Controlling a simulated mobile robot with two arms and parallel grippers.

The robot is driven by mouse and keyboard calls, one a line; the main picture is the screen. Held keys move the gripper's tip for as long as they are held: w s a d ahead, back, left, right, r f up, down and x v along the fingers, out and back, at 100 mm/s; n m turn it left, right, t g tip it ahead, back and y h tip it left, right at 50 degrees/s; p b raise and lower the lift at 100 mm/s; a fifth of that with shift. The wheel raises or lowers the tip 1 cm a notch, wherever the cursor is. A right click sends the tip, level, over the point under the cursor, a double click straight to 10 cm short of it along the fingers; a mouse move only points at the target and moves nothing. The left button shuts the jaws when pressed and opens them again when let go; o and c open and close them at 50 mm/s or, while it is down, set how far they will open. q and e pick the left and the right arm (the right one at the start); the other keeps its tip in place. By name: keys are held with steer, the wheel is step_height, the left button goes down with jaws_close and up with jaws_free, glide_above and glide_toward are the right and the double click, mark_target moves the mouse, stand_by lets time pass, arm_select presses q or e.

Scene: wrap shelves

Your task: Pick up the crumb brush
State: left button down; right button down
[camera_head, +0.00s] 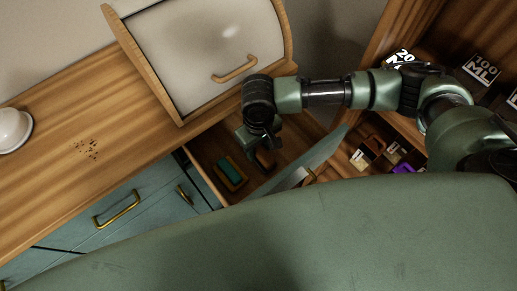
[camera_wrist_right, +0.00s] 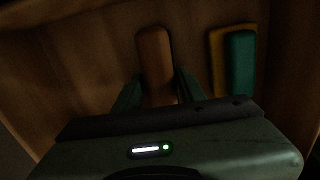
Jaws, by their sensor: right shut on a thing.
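My right gripper (camera_head: 260,140) reaches down into the open drawer. In the right wrist view its two fingers (camera_wrist_right: 158,92) are shut on a long brown wooden handle with a rounded end, which I take to be the crumb brush (camera_wrist_right: 155,50). The bristles cannot be made out. In the head view the gripper mostly hides the brush. My left gripper is in neither view.
A teal and yellow block (camera_head: 231,173) lies beside the brush in the drawer (camera_head: 207,150); its front is on the right. The wooden counter (camera_head: 120,130) holds dark crumbs (camera_head: 86,149), a white dome (camera_head: 12,128) and a bread box (camera_head: 205,50). Shelves (camera_head: 440,40) stand right.

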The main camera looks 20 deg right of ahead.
mark_target(258, 147)
steer(key=shift+r, duration=0.15)
steer(key=shift+r, duration=0.3)
step_height(258, 147, up, 19)
steer(key=p, duration=0.1)
steer(key=shift+p, duration=0.4)
